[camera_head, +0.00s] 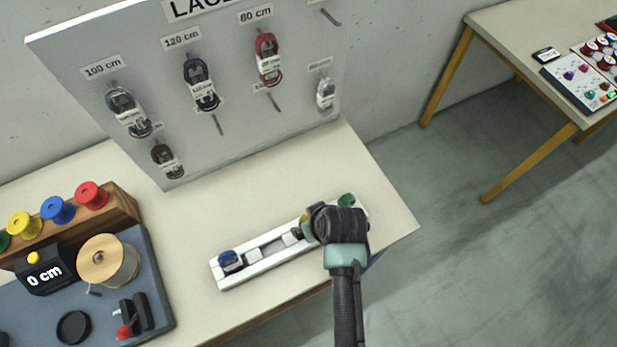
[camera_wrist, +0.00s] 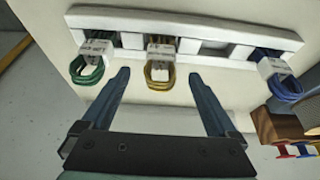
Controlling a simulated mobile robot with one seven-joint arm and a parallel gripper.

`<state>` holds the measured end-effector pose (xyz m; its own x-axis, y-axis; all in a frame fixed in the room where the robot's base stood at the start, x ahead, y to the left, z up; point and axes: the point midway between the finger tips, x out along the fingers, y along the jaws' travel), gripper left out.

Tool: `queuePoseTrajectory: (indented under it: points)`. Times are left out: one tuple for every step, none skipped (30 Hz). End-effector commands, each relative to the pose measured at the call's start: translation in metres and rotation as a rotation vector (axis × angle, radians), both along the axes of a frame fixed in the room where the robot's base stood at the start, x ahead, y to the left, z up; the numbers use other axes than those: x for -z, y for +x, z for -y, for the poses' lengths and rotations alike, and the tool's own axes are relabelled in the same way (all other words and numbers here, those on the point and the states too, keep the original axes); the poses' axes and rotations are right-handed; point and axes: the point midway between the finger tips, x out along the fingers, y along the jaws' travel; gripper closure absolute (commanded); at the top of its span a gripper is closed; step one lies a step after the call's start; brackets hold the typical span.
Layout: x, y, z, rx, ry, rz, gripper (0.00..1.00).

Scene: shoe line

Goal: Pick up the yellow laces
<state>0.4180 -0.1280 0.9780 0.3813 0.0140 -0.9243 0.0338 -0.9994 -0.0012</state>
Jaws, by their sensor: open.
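The yellow laces (camera_wrist: 160,68) are a small looped bundle with a white paper band, at a slot of the white holder (camera_wrist: 205,32) in the wrist view. In the head view only a bit of the yellow laces (camera_head: 306,222) shows beside my gripper, which hides the rest. My gripper (camera_wrist: 163,78) is open, its two fingers pointing at the holder with the yellow bundle between their tips in the picture. I cannot tell whether the fingers touch it. The gripper (camera_head: 318,222) is over the right part of the holder in the head view.
Green laces (camera_wrist: 88,68) and blue laces (camera_wrist: 282,84) sit in the same holder, on either side. A board (camera_head: 225,90) with hanging laces stands behind. Coloured spools (camera_head: 58,210) and a measuring station (camera_head: 160,285) are at the left. The right table edge is near.

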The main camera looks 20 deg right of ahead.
Motion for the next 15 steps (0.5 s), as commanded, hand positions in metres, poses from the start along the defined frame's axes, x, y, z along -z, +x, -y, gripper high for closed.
queuePoseTrajectory:
  points:
    - [0.003,0.002,0.000,-0.001,0.001,-0.001,0.06]
    - [0.005,0.002,0.000,-0.001,0.001,0.000,0.06]
    - [0.006,0.003,0.000,-0.001,0.000,0.001,0.06]
    - [0.007,0.004,0.000,-0.001,0.000,0.001,0.06]
    - [0.008,0.004,0.000,-0.001,-0.001,0.001,0.06]
    - [0.009,0.004,0.000,-0.001,0.000,0.001,0.06]
    - [0.010,0.005,-0.001,-0.001,0.000,0.000,0.06]
    - [0.012,0.005,-0.001,-0.001,0.000,-0.001,0.06]
    - [0.015,0.006,-0.001,-0.001,0.000,0.000,0.06]
    - [0.018,0.007,-0.001,-0.001,0.000,-0.002,0.06]
    - [0.021,0.008,-0.001,-0.001,0.000,-0.002,0.06]
    - [0.025,0.009,-0.001,-0.001,0.000,-0.002,0.06]
    - [0.029,0.011,-0.001,-0.001,0.001,-0.001,0.06]
    - [0.032,0.012,-0.001,-0.001,0.000,-0.002,0.06]
    - [0.036,0.013,-0.001,0.000,0.000,-0.001,0.06]
